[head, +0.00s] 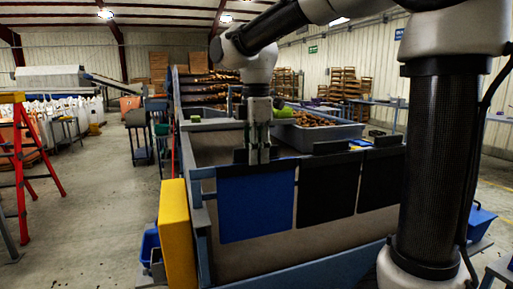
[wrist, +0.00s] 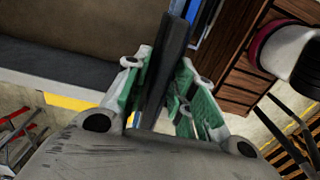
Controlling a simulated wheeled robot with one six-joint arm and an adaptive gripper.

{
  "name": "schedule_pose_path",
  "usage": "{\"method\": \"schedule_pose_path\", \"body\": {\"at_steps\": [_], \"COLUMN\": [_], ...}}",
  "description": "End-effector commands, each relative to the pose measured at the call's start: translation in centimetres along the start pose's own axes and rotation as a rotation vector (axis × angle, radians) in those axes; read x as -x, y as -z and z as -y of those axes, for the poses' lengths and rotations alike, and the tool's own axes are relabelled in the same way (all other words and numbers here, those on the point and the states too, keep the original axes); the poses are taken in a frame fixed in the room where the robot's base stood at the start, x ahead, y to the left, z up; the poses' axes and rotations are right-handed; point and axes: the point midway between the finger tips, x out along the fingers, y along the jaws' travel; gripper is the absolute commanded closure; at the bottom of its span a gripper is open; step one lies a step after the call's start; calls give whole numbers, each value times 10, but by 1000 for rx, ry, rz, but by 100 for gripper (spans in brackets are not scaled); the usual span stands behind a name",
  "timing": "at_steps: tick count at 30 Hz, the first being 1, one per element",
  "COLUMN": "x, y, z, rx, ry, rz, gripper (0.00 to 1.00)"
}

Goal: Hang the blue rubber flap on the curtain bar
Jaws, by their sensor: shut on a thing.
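The blue rubber flap (head: 256,208) hangs upright below my gripper (head: 259,157) in the head view, beside two black flaps (head: 328,190) (head: 382,180). My gripper is shut on the dark strip along the flap's top edge. In the wrist view, my gripper (wrist: 168,95) has its green pads on both sides of this dark strip (wrist: 165,70). The flap's top is about level with the black flaps' tops. The curtain bar is mostly hidden behind the flaps, and I cannot tell whether the blue flap rests on it.
A yellow post (head: 174,232) stands left of the blue flap. A grey tub of potatoes (head: 318,134) lies behind the flaps, with a green object (head: 283,113) at its left. A red ladder (head: 20,150) stands at far left. Floor between ladder and machine is mostly clear.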

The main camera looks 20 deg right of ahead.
Motion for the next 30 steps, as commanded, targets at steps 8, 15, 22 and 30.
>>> {"method": "schedule_pose_path", "body": {"at_steps": [8, 15, 22, 30], "x": [-1, -1, -1, 33], "y": [0, 0, 0, 0], "z": [0, 0, 0, -1], "rx": [0, 0, 0, 0], "ry": [-1, 0, 1, -4], "rz": [0, 0, 0, -1], "gripper": [100, 49, 49, 49]}}
